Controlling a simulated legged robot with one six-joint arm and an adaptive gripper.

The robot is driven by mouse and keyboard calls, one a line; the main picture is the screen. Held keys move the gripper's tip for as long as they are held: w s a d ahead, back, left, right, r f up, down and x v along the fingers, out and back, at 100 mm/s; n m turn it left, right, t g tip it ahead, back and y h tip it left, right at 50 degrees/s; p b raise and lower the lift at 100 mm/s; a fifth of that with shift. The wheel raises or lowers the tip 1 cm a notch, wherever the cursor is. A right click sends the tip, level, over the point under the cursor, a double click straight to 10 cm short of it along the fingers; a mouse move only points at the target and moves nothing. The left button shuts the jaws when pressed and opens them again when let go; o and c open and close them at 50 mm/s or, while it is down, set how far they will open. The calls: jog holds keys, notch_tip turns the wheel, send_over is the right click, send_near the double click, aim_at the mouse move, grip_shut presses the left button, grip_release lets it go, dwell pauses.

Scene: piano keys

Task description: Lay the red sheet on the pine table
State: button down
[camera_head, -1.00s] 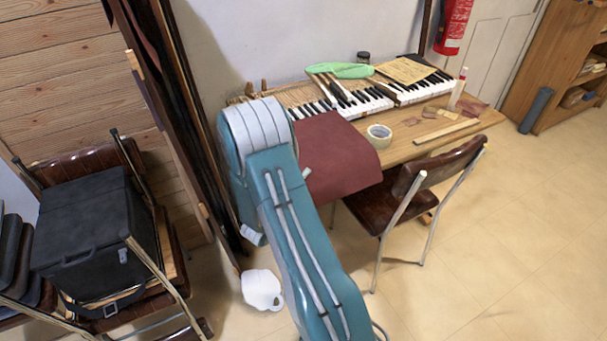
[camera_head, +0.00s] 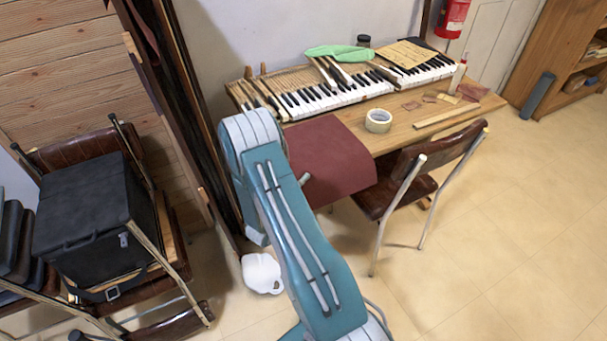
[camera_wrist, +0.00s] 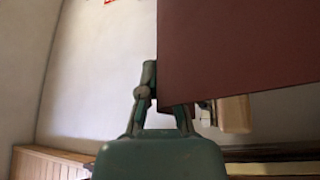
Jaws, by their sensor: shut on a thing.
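The red sheet (camera_head: 332,160) is dark red and slightly curved. In the head view it covers the table's front left part and reaches past the front edge. I cannot tell whether it touches the top. The pine table (camera_head: 405,135) shows bare wood to the right of the sheet. In the wrist view the sheet (camera_wrist: 240,45) fills the upper right, its lower left corner at my gripper (camera_wrist: 158,98). My gripper is shut on the sheet near that corner.
A keyboard with loose keys (camera_head: 330,95) and a green cloth (camera_head: 338,51) lie along the table's back. A tape roll (camera_head: 378,121) sits right of the sheet. A brown chair (camera_head: 410,185) stands in front. A black case (camera_head: 90,215) rests on chairs at left.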

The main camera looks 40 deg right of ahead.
jog(key=shift+f, duration=2.3)
jog(key=c, duration=0.7)
grip_release()
jog(key=shift+a, duration=0.1)
jog(key=v, duration=1.2)
jog(key=shift+f, duration=0.15)
